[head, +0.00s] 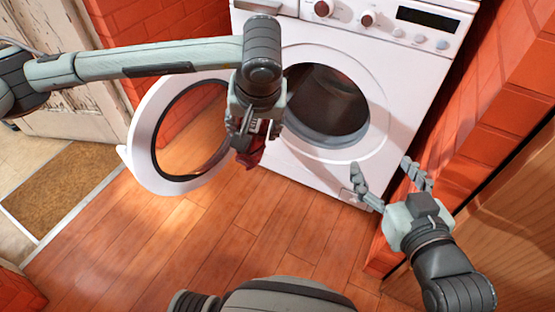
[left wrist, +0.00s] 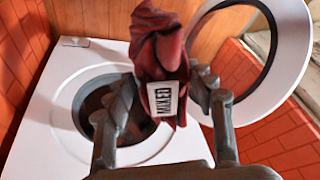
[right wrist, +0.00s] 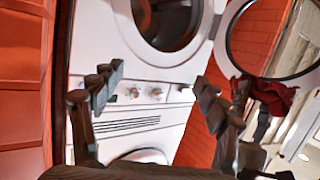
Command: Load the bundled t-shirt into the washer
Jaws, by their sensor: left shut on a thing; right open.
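The bundled t-shirt (left wrist: 158,50) is dark red with a white lettered label. My left gripper (head: 251,132) is shut on it and holds it in the air in front of the washer, left of the drum opening. A small part of the shirt (head: 250,155) shows below the gripper in the head view; the rest is hidden. The shirt also shows in the right wrist view (right wrist: 266,92). The white washer (head: 300,155) has its round drum opening (head: 326,103) uncovered. Its door (head: 143,150) is swung open to the left. My right gripper (head: 386,172) is open and empty, low at the washer's front right.
Brick walls stand left and right of the washer, the right one (head: 505,100) close to my right arm. A wooden panel (head: 520,200) is at the far right. A brown mat (head: 62,188) lies at the left. The wooden floor (head: 200,245) before the washer is clear.

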